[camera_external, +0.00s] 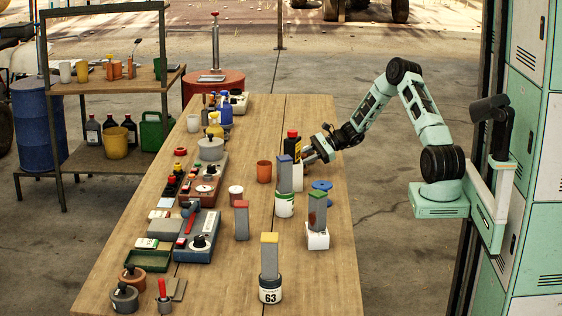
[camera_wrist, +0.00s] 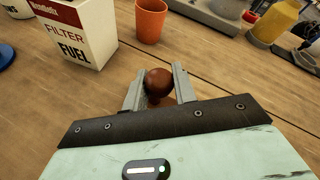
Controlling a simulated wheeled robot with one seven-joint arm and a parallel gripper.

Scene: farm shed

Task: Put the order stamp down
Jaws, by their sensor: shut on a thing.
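The order stamp (camera_wrist: 158,80) shows in the wrist view as a round brown knob between the two fingers. My gripper (camera_wrist: 159,88) is shut on this knob. The stamp's lower part is mostly hidden behind the knob and fingers, so I cannot tell whether it touches the table. In the external view my gripper (camera_external: 311,156) is over the far right part of the wooden table (camera_external: 212,262), beside a black and yellow bottle with a red cap (camera_external: 293,150). The stamp cannot be made out there.
A white and red fuel filter box (camera_wrist: 82,38) stands left of the stamp in the wrist view. An orange cup (camera_wrist: 150,22) stands beyond it. Bare planks lie around the fingers. Nearer on the table are tall grey blocks on cans (camera_external: 270,260) and a blue disc (camera_external: 322,185).

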